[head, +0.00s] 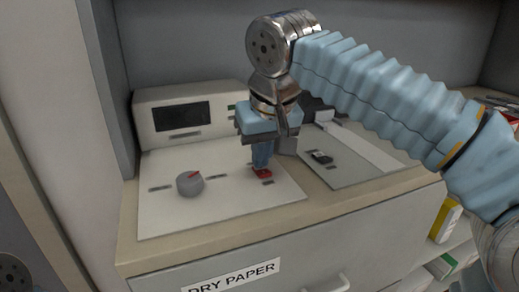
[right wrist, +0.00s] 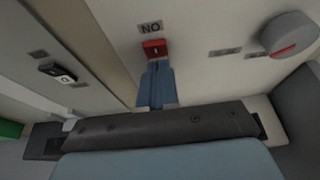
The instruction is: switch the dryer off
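A small red rocker switch (head: 262,173) sits on the white panel of the dryer (head: 225,208). In the right wrist view the red switch (right wrist: 154,49) lies just beyond my fingertips, beside a label that reads "NO" from this side. My right gripper (head: 262,164) points down at the switch, its blue fingers together with nothing seen between them. In the right wrist view the fingertips (right wrist: 157,66) are very close to the switch; I cannot tell whether they touch it. My left gripper is not in view.
A grey knob (head: 190,183) with a red mark stands left on the panel. A black rocker switch (head: 320,157) is on the plate to the right. A dark display (head: 181,116) stands behind.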

